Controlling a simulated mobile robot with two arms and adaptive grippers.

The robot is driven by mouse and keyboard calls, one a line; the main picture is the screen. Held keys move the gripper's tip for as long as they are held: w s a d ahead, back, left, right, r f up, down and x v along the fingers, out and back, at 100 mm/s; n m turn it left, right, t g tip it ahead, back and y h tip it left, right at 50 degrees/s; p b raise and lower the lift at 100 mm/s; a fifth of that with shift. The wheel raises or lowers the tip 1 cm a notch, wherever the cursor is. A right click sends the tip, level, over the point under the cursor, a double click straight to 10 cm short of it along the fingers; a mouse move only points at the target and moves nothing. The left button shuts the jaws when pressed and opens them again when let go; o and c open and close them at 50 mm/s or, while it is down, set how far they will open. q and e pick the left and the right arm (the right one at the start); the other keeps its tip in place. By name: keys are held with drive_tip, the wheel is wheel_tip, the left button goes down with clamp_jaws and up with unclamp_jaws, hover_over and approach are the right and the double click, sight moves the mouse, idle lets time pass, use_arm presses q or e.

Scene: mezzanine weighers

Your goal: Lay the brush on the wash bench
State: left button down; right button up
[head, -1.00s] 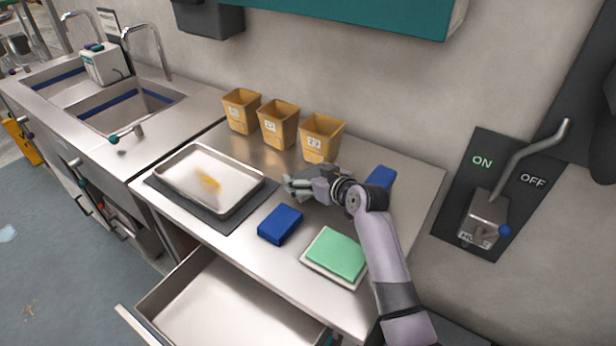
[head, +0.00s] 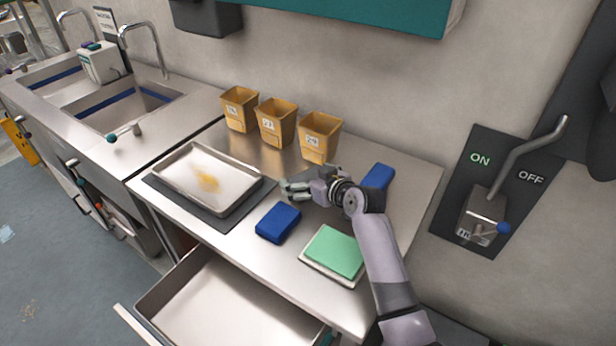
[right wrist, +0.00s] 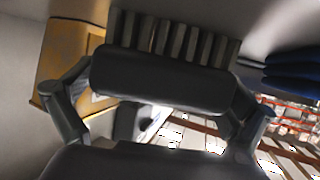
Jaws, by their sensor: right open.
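I cannot pick out a brush for certain. A blue block (head: 278,223) lies on the steel counter in front of my right gripper, and a second blue thing (head: 378,177) lies behind my right wrist, partly hidden by it. My right gripper (head: 287,188) is open above the counter, between the tray and the second blue thing; I see nothing held in it. In the right wrist view, its dark fingers (right wrist: 160,85) fill the middle. The bench with the sinks (head: 185,113), likely the wash bench, stands at the left. My left gripper is out of view.
A steel tray (head: 168,184) with a yellow smear sits on a dark mat (head: 232,222). Three tan bins (head: 318,137) stand along the wall. A green pad (head: 335,250) lies at the front right. An open drawer (head: 165,307) juts out below the counter.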

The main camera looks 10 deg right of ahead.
drive_tip(key=v, duration=1.2)
drive_tip(key=shift+r+b, duration=0.1)
drive_tip(key=shift+b, duration=0.3)
drive_tip(key=shift+s, duration=0.1)
